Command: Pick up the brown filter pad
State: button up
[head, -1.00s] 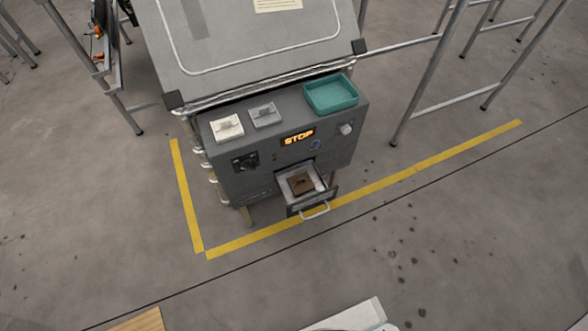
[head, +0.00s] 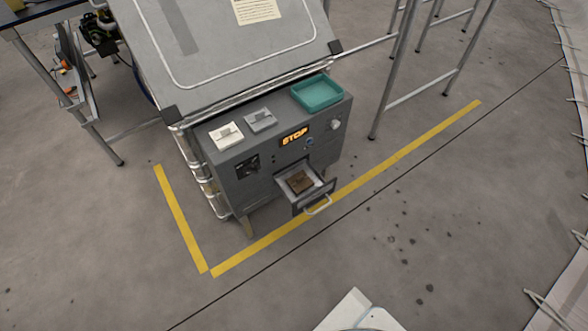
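The brown filter pad (head: 300,181) is a small dark square with a raised tab on top. It lies in the pulled-out drawer (head: 313,197) low on the front of the grey machine (head: 225,175). The drawer has a pale handle on its front. My gripper is not in view. A pale part of my own body shows at the bottom edge, well apart from the drawer.
On the machine's top ledge sit a white pad (head: 226,135), a grey pad (head: 261,119) and a teal tray (head: 317,92). An orange STOP display (head: 294,137) is lit. Metal frame legs (head: 392,70) stand at the right.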

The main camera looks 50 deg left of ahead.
aim_at(300, 181)
jog(key=u, duration=0.35)
jog(key=k, duration=0.45)
jog(key=u, duration=0.85)
jog(key=i, duration=0.5)
jog(key=z, duration=0.15)
